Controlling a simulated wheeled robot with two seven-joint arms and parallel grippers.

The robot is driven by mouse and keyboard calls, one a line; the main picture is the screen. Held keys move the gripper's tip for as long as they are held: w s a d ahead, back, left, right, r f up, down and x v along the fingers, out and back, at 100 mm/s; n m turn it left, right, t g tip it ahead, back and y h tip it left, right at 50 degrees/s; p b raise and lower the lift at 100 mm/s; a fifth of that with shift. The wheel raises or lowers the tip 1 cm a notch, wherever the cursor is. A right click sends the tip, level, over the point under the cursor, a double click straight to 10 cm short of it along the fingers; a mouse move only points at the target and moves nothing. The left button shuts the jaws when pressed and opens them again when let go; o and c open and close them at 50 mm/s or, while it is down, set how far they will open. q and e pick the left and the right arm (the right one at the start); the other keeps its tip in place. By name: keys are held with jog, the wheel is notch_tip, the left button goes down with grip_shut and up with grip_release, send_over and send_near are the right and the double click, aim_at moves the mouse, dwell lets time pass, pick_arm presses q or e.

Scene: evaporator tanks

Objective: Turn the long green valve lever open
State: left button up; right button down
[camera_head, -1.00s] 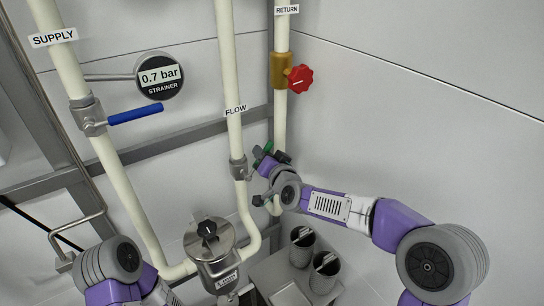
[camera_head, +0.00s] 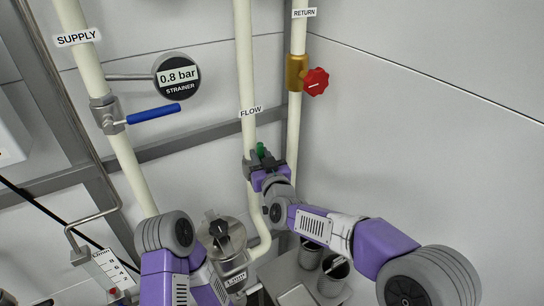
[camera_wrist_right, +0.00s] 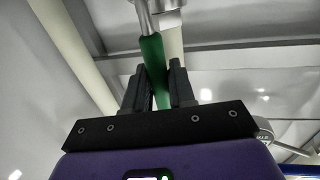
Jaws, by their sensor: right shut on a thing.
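The long green lever (camera_head: 261,150) is at the cream pipe labelled FLOW, and its green end sticks up out of my right gripper (camera_head: 264,165). In the right wrist view the green sleeve (camera_wrist_right: 153,55) runs between the two dark fingers (camera_wrist_right: 158,80), on a metal stem from a bright metal fitting. My right gripper is shut on the lever, close in front of the FLOW pipe (camera_head: 246,70). The gripper hides most of the lever and its valve in the head view. My left arm shows at the lower left, but its gripper is not visible.
A blue lever (camera_head: 153,114) sits on the SUPPLY pipe. A red knob (camera_head: 315,81) is on the RETURN pipe. The strainer gauge (camera_head: 179,76) reads 0.8 bar.

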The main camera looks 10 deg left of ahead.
jog(key=shift+s+a+r, duration=0.1)
jog(key=shift+a, duration=0.05)
dwell(0.3)
jog(key=c, duration=1.1)
grip_release()
jog(key=v, duration=0.7)
jog(key=shift+s, duration=0.25)
